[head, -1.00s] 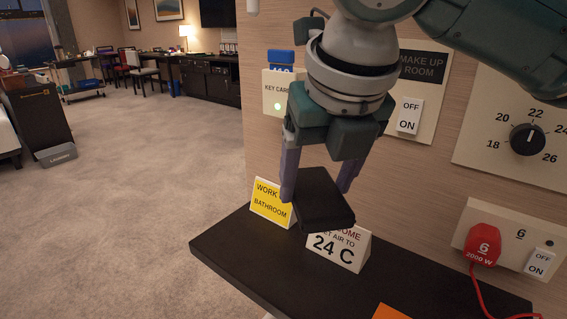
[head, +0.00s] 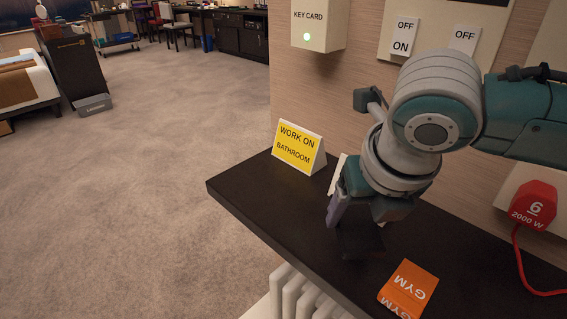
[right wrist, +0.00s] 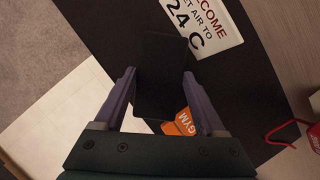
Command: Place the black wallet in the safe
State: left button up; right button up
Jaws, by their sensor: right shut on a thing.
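The black wallet (head: 360,242) is held between the fingers of my right gripper (head: 352,220), low over the dark shelf (head: 245,185). Black on black makes it hard to tell whether it touches the shelf. In the right wrist view the wallet (right wrist: 160,75) is a flat dark block, with one purple finger of my right gripper (right wrist: 159,88) on each side. My left gripper is out of view. No safe can be made out in these views.
A yellow sign (head: 299,148) stands at the shelf's far end. A white "24 C" sign (right wrist: 205,22) is beside the wallet. An orange GYM card (head: 408,288) lies at the front. A red plug (head: 533,205) with cord is on the right. A white radiator (head: 300,298) is below.

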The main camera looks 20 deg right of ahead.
aim_at(360, 227)
jog(key=shift+f+b, duration=0.5)
jog(key=shift+f, duration=1.5)
jog(key=shift+f, duration=0.2)
jog(key=o, duration=1.4)
jog(key=shift+c, duration=0.2)
jog(key=shift+r, duration=0.1)
